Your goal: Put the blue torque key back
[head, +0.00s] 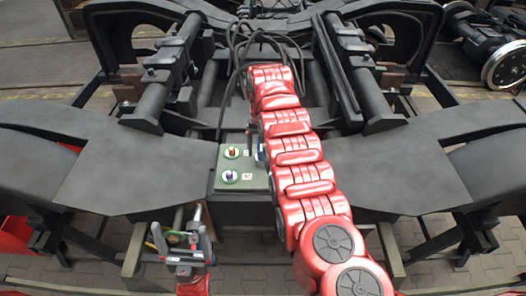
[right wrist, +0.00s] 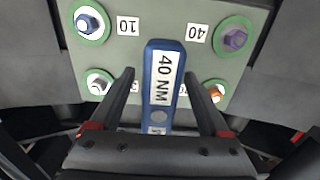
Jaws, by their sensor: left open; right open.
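The blue torque key (right wrist: 163,85), labelled "40 NM", lies in front of a grey-green panel (right wrist: 145,62) in the right wrist view. My right gripper (right wrist: 160,76) is open, with one finger on each side of the key and a gap to both. I cannot tell whether the key is seated in the panel. In the head view, my red right arm hides the right gripper and most of the right part of the panel (head: 240,184). My left gripper (head: 182,232) is open and empty, fingers up, at the lower left of the panel.
The panel carries green-ringed sockets: a blue one (right wrist: 88,24) by label "10", a purple one (right wrist: 235,39) by "40", a grey one (right wrist: 99,83) and an orange one (right wrist: 215,92). The dark bogie frame (head: 130,165) surrounds it, with black cables (head: 240,45) above. A wheel (head: 507,65) stands far right.

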